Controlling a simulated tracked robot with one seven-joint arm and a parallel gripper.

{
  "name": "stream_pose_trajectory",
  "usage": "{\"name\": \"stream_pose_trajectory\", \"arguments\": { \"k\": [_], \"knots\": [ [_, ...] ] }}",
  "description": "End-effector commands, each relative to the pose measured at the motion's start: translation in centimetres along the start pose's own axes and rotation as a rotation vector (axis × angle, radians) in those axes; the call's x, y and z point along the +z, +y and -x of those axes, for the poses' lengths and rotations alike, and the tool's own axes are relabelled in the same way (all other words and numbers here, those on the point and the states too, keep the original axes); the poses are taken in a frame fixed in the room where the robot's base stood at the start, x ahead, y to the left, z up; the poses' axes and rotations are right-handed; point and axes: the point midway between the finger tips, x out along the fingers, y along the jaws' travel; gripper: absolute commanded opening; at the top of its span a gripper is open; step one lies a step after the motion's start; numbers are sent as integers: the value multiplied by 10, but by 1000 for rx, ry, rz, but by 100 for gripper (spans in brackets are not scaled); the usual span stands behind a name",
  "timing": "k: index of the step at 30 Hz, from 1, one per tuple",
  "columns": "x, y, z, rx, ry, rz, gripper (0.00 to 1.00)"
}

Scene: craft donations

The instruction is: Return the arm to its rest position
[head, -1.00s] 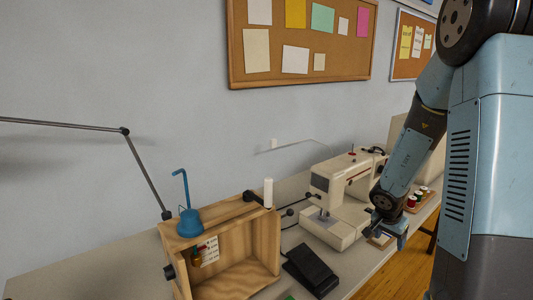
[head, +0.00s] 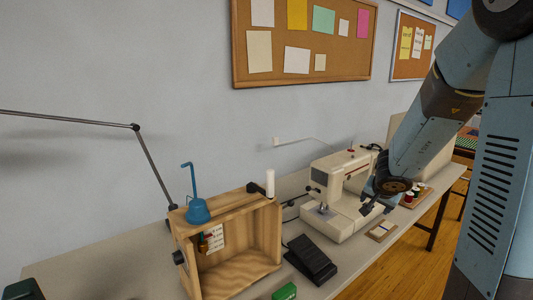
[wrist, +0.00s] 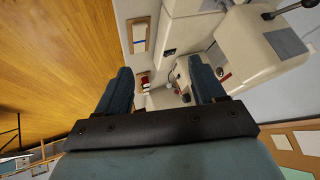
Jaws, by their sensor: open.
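My gripper (head: 368,206) is in front of the right end of the sewing machine in the head view, above the table's front part. In the wrist view its two fingers (wrist: 160,88) stand wide apart with nothing between them. The cream sewing machine (head: 322,207) stands upright on the table; it also fills the upper right of the wrist view (wrist: 255,45). My arm comes down from the upper right and hides part of the table behind it.
An open wooden box (head: 233,272) with a blue oil can (head: 197,211) on top stands at left. A tray of thread spools (head: 414,196) is right of my gripper. Wood floor (head: 388,265) is clear in front.

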Motion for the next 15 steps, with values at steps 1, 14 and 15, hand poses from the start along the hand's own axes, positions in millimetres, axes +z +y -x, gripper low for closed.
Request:
{"name": "stream_pose_trajectory", "arguments": {
  "k": [1, 14, 15],
  "knots": [
    [-4, -14, 16, -52, 18, 27, 69],
    [30, -86, 153, -398, -26, 301, 69],
    [37, -87, 165, -411, -41, 328, 69]
  ]
}}
